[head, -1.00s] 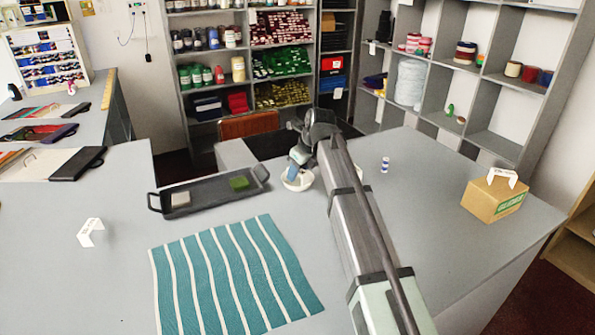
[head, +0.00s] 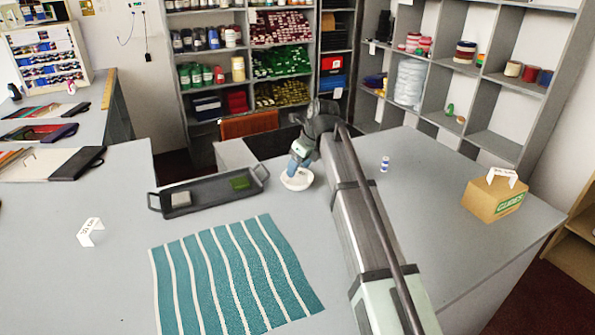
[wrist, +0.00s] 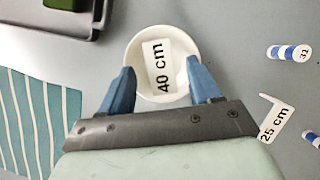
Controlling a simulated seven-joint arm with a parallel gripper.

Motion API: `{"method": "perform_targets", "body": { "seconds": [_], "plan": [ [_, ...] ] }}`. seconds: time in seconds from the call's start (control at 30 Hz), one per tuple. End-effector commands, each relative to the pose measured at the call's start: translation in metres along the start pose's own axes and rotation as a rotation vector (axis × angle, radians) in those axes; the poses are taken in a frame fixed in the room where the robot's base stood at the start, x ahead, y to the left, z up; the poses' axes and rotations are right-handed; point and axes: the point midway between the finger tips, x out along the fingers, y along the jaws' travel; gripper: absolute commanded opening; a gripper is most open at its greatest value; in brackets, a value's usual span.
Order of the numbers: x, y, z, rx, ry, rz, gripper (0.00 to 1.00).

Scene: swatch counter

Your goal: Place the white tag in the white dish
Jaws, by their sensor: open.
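The white dish (wrist: 184,62) sits on the grey counter, and its pale round rim also shows in the head view (head: 297,186). A white tag (wrist: 160,68) printed "40 cm" appears to lie inside the dish, within its rim, in the wrist view. My gripper (wrist: 160,70) is open over the dish, one blue finger on each side of the tag, with gaps between fingers and tag. In the head view my gripper (head: 293,168) is at the dish. Its exact height above the dish is hard to tell.
A black tray (head: 215,203) stands left of the dish, a teal striped cloth (head: 235,280) in front. A blue-and-white spool (head: 385,163) stands to the right. Another tag, "25 cm" (wrist: 272,122), lies right of my gripper. A cardboard box (head: 495,200) is at far right.

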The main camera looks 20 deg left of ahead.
Motion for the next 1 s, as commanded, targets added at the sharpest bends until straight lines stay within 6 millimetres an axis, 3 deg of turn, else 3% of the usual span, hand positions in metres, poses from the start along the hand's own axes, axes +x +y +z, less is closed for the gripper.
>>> {"method": "perform_targets", "body": {
  "seconds": [0.3,0.5,1.0],
  "plan": [
    [-0.06,-0.001,0.0,0.0,-0.002,-0.002,0.63],
    [-0.084,0.0,0.0,0.0,-0.001,-0.001,0.63],
    [-0.095,0.0,0.0,0.0,0.0,0.0,0.64]
  ]
}}
